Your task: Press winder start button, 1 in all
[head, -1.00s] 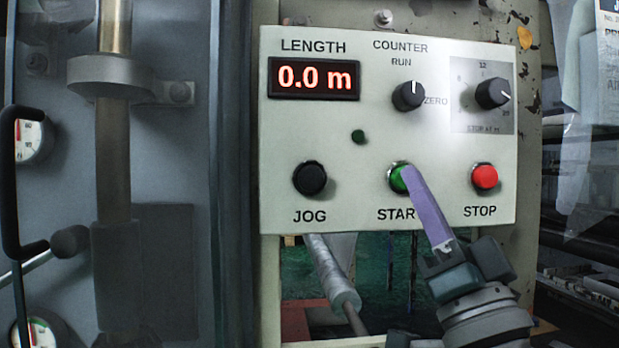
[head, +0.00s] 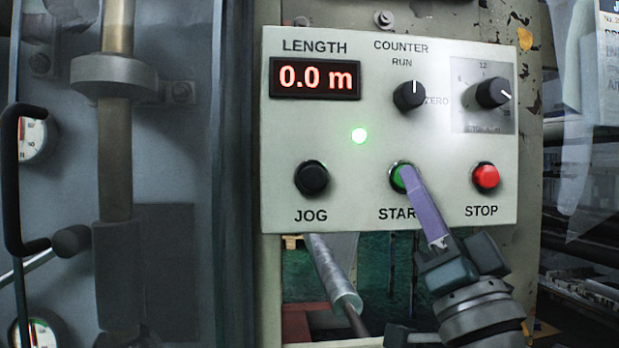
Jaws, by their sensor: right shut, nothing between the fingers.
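The green START button (head: 396,178) is on the pale control panel (head: 290,135), between the black JOG button (head: 311,179) and the red STOP button (head: 486,177). My right gripper (head: 408,170) is shut and empty. Its purple fingertips are at the START button and cover its right part; they appear to touch it. The length display (head: 315,78) reads 0.0 m. My left gripper is not in view.
The COUNTER knob (head: 410,95) points up to RUN. A second knob (head: 492,93) sits at the upper right of the panel. A metal roller (head: 338,280) lies below the panel. A black handle (head: 12,190) and gauges stand at the far left.

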